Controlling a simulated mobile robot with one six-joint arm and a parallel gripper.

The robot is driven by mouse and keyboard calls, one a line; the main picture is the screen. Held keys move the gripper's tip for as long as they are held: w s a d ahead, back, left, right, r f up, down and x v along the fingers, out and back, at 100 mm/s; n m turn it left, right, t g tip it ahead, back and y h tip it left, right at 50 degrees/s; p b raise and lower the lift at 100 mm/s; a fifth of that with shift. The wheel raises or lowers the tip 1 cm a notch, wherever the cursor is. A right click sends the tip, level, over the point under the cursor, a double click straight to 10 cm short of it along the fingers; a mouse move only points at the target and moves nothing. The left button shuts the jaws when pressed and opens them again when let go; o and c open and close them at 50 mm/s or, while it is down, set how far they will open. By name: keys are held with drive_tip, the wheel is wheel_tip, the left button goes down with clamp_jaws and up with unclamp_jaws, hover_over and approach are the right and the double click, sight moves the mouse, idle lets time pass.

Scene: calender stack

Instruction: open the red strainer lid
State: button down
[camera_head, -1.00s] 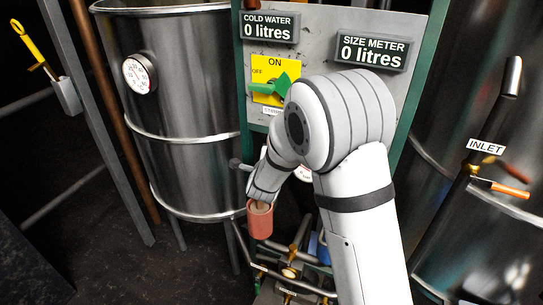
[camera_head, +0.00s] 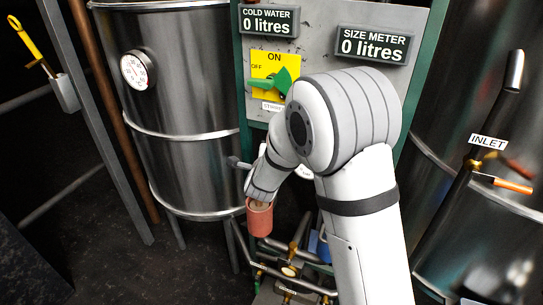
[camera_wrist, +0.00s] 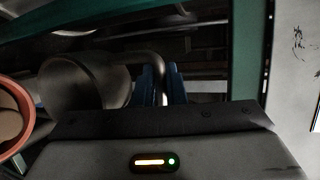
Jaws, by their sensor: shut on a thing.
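The red strainer (camera_head: 260,219) is an upright red cylinder with a tan inside, low in the middle of the head view. Its red rim (camera_wrist: 20,98) shows at the left edge of the wrist view, with a tan round surface inside it. Beside it is a dim round disc (camera_wrist: 80,88), possibly the lid, with a curved metal bar (camera_wrist: 148,58) next to it. My gripper (camera_wrist: 163,84) has blue fingers shut on that bar. In the head view my wrist hides the fingers, just above the strainer.
Brass valves and pipes (camera_head: 290,270) lie low beside the strainer. A steel tank (camera_head: 188,100) with a dial (camera_head: 138,70) stands at left. A grey panel (camera_head: 312,18) with a green switch (camera_head: 272,82) is behind my arm. An orange-handled inlet valve (camera_head: 505,185) is at right.

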drive_tip(key=shift+s+a+f+t+b, duration=0.15)
drive_tip(key=shift+s+t+b, duration=0.3)
drive_tip(key=shift+b, duration=1.05)
drive_tip(key=shift+s+a+t+b, duration=0.2)
drive_tip(key=shift+s+t+b, duration=0.25)
drive_tip(key=shift+b, duration=1.05)
drive_tip(key=shift+s+r+n+b, duration=0.3)
drive_tip(key=shift+b, duration=0.3)
drive_tip(key=c, duration=1.5)
unclamp_jaws()
drive_tip(key=shift+r, duration=0.1)
drive_tip(key=shift+s+a, duration=0.1)
drive_tip(key=s, duration=0.7)
drive_tip(key=shift+s+r+b, duration=0.25)
drive_tip(key=shift+r+b, duration=0.1)
drive_tip(key=shift+b, duration=0.05)
